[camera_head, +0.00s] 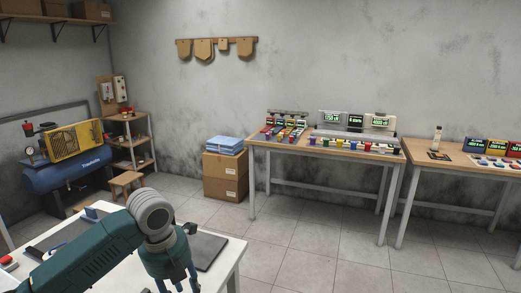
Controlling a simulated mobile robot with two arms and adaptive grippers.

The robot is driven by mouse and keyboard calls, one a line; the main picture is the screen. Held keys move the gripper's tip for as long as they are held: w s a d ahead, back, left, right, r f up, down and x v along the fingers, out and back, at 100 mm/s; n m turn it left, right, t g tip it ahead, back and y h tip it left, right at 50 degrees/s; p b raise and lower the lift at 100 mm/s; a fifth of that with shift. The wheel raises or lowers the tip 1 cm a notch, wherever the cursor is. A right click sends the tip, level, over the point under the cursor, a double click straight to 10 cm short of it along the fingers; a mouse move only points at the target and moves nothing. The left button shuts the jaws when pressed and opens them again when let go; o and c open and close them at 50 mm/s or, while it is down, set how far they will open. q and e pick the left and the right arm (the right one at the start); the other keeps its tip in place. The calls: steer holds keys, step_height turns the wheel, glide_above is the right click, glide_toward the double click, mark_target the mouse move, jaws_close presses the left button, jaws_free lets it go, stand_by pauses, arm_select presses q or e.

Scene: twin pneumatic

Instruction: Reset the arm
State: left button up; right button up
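My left arm (90,255) is dark green with a grey wrist joint and reaches in from the lower left over a white table (222,270). It bends downward at the joint. My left gripper (176,286) points down over the front part of this table, at the bottom edge of the picture. Its fingertips are cut off, so its opening and anything between the fingers are hidden. My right arm and gripper are not in view.
A dark flat pad (207,250) lies beside the gripper on the white table. Wooden workbenches (290,150) with coloured parts and displays stand at the back right. A blue and yellow compressor (68,170) stands left.

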arm_select(q)
steer(key=s+d+f+n+t+h, duration=0.1)
steer(key=s+d+f+n, duration=0.4)
steer(key=s+f+n, duration=0.25)
steer(key=s+d+f+n+h, duration=0.2)
steer(key=s+d+f+n, duration=0.3)
steer(key=s+f+n, duration=0.25)
steer(key=s+a+f+n+t+y, duration=0.1)
steer(key=s+a+f+n+y, duration=0.25)
steer(key=s+a+n, duration=1.2)
steer(key=d+f+n+g, duration=0.1)
steer(key=d+f, duration=0.1)
steer(key=f, duration=1.1)
steer(key=d+f+n, duration=0.1)
steer(key=d+f, duration=0.1)
steer(key=f, duration=1)
steer(key=s+a+f+g+b, duration=0.1)
steer(key=s+a+f, duration=0.2)
steer(key=s+f, duration=1.4)
steer(key=shift+s+f+g, duration=0.3)
steer(key=shift+s+f, duration=0.1)
steer(key=shift+s, duration=0.05)
